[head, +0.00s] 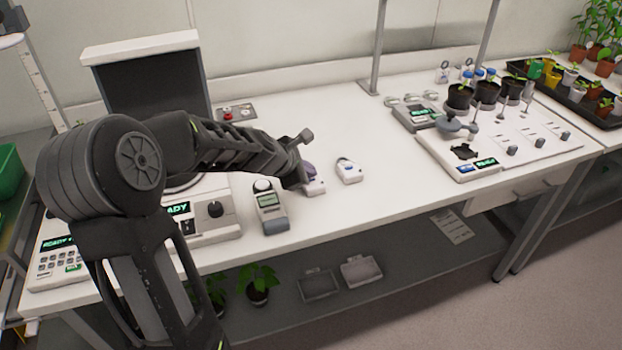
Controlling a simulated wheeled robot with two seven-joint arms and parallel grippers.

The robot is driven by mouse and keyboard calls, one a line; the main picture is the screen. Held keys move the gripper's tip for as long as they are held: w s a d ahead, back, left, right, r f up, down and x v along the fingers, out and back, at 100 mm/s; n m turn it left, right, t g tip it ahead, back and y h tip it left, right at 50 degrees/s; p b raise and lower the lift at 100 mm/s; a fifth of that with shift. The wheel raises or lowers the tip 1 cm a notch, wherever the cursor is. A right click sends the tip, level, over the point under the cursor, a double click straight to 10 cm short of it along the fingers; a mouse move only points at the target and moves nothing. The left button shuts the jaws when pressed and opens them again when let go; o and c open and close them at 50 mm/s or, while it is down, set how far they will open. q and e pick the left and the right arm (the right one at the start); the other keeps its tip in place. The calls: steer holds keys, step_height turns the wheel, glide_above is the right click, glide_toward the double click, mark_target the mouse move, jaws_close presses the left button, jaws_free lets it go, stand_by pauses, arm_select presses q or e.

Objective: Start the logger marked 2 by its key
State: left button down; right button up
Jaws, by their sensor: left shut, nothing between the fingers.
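Two small white devices that look like loggers lie on the white bench in the middle of the head view. The nearer logger (316,187) is partly covered by my left gripper, and a purplish part shows at its upper end. The other logger (348,172) lies just to its right, in full view. I cannot read a number on either one. My left gripper (298,179) is shut and empty, its tip at or just above the left side of the nearer logger. I cannot tell whether it touches. My right gripper is out of view.
A panel with a red button (228,115) is behind. A white station (462,158) with a display and potted plants stand at the right. The bench between is clear.

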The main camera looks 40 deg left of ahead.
arm_select(q)
steer(key=shift+f, duration=0.3)
steer(key=shift+r, duration=0.1)
stand_by(0.4)
steer(key=shift+r+p, duration=0.5)
steer(key=shift+r, duration=0.15)
step_height(320, 180, up, 5)
steer(key=p, duration=0.5)
stand_by(0.9)
